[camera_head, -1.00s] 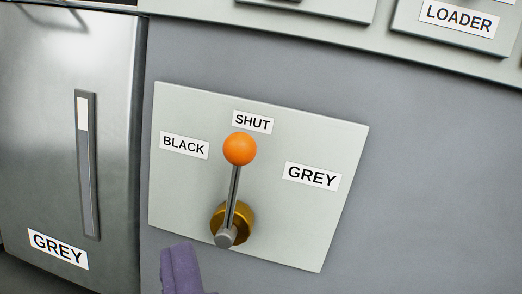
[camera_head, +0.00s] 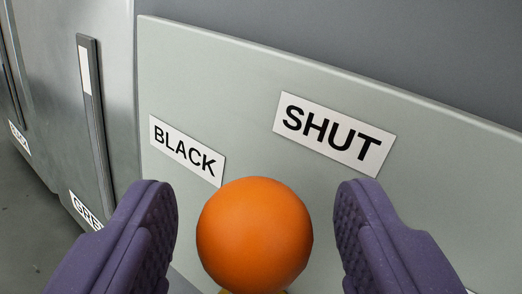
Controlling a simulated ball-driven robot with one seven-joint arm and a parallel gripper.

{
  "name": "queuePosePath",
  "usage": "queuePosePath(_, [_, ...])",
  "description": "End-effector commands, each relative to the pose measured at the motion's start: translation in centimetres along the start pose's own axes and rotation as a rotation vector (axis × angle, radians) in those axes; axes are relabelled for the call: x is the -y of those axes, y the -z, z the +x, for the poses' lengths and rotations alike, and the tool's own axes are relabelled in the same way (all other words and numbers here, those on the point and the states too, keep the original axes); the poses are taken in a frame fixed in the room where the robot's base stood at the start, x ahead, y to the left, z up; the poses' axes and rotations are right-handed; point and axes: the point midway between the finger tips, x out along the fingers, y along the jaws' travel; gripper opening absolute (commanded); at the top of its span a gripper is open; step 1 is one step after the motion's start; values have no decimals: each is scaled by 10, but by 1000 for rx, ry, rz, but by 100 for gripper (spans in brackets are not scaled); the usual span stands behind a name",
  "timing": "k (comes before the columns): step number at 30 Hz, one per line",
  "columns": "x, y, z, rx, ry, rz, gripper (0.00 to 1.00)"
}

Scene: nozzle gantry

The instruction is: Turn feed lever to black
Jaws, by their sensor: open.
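The feed lever's orange ball knob (camera_head: 255,236) is large in the lower middle of the head camera view. The purple fingers of my gripper (camera_head: 256,215) stand open, one on each side of the knob, with a gap on both sides. The SHUT label (camera_head: 334,134) is above and right of the knob, and the BLACK label (camera_head: 187,150) is above and left of it. Both labels are on the pale lever panel (camera_head: 225,70). The lever's shaft is hidden behind the knob, and the GREY label of the panel is not in view.
To the left stands a metal tank (camera_head: 110,60) with a vertical slot gauge (camera_head: 95,110) and a partly hidden GREY label (camera_head: 86,210). Another labelled tank shows at the far left edge. The grey wall (camera_head: 400,40) above the panel is clear.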

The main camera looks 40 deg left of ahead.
Motion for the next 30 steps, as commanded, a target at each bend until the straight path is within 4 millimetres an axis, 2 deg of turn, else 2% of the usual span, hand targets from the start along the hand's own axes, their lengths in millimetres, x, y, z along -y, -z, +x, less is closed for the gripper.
queuePosePath(3, [0,-1,10,-1,-1,0,61])
queuePosePath(11, [0,0,12,0,-1,0,61])
queuePosePath(19, [0,0,11,0,-1,0,2])
queuePosePath(30, [0,2,10,22,3,-29,0])
